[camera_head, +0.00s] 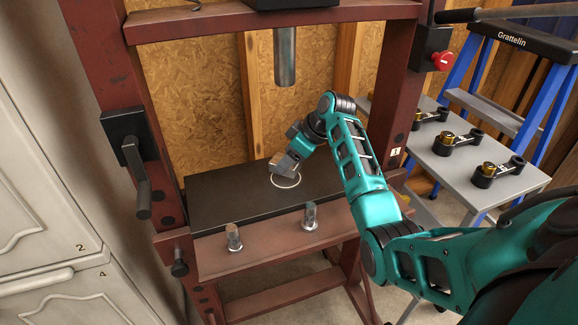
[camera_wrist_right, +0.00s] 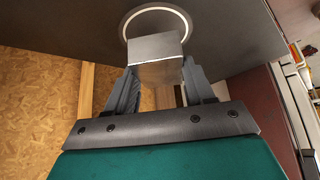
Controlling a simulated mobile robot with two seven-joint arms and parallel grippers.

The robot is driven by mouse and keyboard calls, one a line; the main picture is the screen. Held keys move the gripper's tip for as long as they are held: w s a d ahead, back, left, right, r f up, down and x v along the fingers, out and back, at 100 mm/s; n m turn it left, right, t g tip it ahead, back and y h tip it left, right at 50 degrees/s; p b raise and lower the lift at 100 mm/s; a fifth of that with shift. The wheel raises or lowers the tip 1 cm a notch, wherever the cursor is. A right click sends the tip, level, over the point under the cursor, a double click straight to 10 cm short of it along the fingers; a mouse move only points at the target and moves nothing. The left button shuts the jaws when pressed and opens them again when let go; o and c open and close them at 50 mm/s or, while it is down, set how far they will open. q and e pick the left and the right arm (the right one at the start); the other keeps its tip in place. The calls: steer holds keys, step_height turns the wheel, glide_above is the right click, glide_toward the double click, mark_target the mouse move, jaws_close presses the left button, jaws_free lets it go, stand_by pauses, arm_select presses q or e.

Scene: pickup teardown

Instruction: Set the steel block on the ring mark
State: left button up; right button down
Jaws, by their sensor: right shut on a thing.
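The steel block (camera_head: 282,164) is a small grey metal block in my right gripper (camera_head: 291,150), over the press bed. The white ring mark (camera_head: 287,184) is on the black plate of the press bed, and the block covers its far part in the head view. In the right wrist view the block (camera_wrist_right: 157,47) sits between the two fingers of the right gripper (camera_wrist_right: 159,76). Its end overlaps the ring mark (camera_wrist_right: 184,22). I cannot tell whether the block touches the plate. My left gripper is not in view.
The press ram (camera_head: 285,58) hangs above the black plate (camera_head: 225,200). Two steel pins (camera_head: 234,238) (camera_head: 310,217) stand on the front beam. Red posts (camera_head: 115,70) flank the bed. A grey bench (camera_head: 455,165) with black parts stands at the right, near a blue ladder (camera_head: 550,110).

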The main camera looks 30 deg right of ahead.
steer(key=shift+w+f, duration=0.1)
steer(key=shift+f, duration=1)
steer(key=shift+f, duration=0.1)
steer(key=c, duration=0.8)
jaws_free()
steer(key=shift+f, duration=0.1)
steer(key=o, duration=0.4)
steer(key=shift+s+d+r, duration=0.15)
steer(key=shift+s+r, duration=0.1)
steer(key=shift+r, duration=0.25)
steer(key=p+v, duration=0.1)
steer(key=v, duration=1)
steer(key=shift+s, duration=0.1)
